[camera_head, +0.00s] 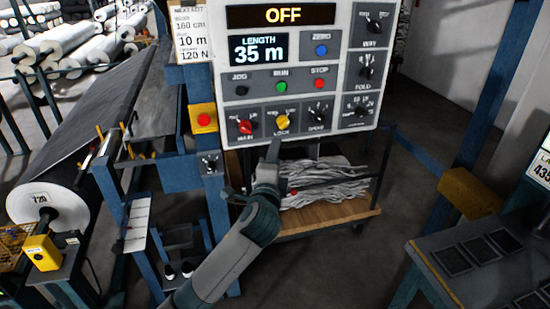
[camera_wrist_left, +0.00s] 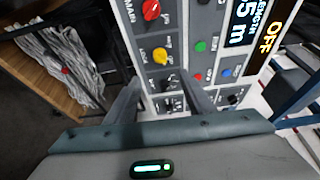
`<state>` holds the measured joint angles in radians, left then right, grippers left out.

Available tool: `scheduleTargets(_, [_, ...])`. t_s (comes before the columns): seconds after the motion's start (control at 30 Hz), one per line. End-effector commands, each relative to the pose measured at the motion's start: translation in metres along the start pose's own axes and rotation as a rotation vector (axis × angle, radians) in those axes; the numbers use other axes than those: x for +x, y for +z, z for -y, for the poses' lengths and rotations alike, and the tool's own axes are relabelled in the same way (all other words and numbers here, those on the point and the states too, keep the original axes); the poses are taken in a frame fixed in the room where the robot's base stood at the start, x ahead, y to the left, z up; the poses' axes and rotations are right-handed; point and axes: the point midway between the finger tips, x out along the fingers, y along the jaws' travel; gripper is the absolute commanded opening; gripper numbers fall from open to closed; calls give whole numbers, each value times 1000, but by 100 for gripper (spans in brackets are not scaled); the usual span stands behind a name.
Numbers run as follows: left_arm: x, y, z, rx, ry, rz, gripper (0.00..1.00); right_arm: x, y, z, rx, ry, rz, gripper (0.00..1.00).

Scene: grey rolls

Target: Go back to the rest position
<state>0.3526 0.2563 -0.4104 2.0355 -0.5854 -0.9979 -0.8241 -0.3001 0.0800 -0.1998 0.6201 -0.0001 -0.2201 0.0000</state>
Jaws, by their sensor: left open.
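The control panel (camera_head: 300,75) is a pale box with a dark "OFF" display and a "LENGTH 35 m" display. It carries a red MAIN knob (camera_head: 244,126), a yellow LOCK knob (camera_head: 283,121) and several black knobs. My left gripper (camera_head: 272,152) is at the panel's lower edge, below the yellow knob. In the left wrist view my left gripper (camera_wrist_left: 163,92) has its fingers apart with nothing held between them. The yellow knob (camera_wrist_left: 160,55) and red knob (camera_wrist_left: 151,11) show beyond the fingertips. Whether a finger touches the panel I cannot tell. My right gripper is out of view.
A wooden-shelved cart (camera_head: 325,215) with grey strands stands below the panel. A blue machine frame with a red button on a yellow box (camera_head: 203,119) is at left, near a large roll (camera_head: 48,208). A grey table (camera_head: 485,260) is at lower right. Floor between is clear.

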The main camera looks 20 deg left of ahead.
Motion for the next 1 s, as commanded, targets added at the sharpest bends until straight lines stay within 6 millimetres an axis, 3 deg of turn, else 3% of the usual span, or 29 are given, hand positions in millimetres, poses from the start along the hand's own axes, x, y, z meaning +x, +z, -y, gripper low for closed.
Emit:
scheduleTargets(0.27, [1, 0, -5, -2, 7, -1, 48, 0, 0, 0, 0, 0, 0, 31])
scheduleTargets(0.37, [3, -1, -20, -10, 30, -4, 48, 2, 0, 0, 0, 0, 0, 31])
scheduleTargets(0.47, [7, -2, -50, -25, 72, -9, 48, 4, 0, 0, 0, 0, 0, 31])
scheduleTargets(0.57, [11, -3, -95, -52, 138, -16, 48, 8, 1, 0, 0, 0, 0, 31])
scheduleTargets(0.77, [6, -1, -214, -136, 309, -20, 48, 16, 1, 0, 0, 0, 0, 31])
scheduleTargets(1.0, [-28, 9, -363, -259, 520, 8, 48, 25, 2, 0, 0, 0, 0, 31])
